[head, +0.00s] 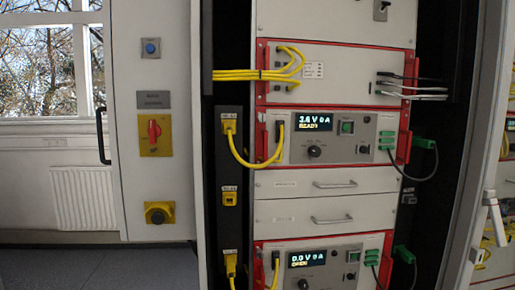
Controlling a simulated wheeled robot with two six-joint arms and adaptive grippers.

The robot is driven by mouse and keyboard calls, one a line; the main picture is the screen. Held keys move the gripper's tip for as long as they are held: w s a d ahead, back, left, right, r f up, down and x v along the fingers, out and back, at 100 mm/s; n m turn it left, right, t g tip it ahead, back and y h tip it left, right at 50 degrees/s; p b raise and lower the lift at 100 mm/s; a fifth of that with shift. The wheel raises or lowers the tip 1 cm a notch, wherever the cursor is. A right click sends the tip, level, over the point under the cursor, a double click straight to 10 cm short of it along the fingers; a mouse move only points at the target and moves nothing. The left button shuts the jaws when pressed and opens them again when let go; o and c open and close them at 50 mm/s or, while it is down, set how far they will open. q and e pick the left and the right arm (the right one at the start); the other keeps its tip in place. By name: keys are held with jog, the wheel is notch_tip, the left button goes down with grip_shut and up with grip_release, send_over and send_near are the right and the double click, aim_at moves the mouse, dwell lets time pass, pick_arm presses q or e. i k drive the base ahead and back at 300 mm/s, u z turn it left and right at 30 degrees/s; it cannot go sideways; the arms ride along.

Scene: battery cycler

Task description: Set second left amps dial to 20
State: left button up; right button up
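Two cycler units show in the open cabinet. The upper unit (342,152) has a lit display (314,121) that reads about 3.6 V 0 A with a second line that looks like READY. A black round dial (314,152) sits under that display, with a scale too small to read. The lower unit (325,262) has a display (310,258) reading about 0.0 V 0 A, and a black dial (303,284) near the bottom edge of the view. The frames do not show which dial is the second left one. Neither of my grippers is in view.
Yellow cables (262,74) run in from the left and green-plugged dark cables (424,143) hang at the right. Two handled drawers (325,183) sit between the units. A panel (155,60) with a red switch (154,132) stands left. A cabinet frame edges the right.

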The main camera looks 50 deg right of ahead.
aim_at(314, 150)
jog(key=i, duration=0.4)
jog(key=z, duration=3.25)
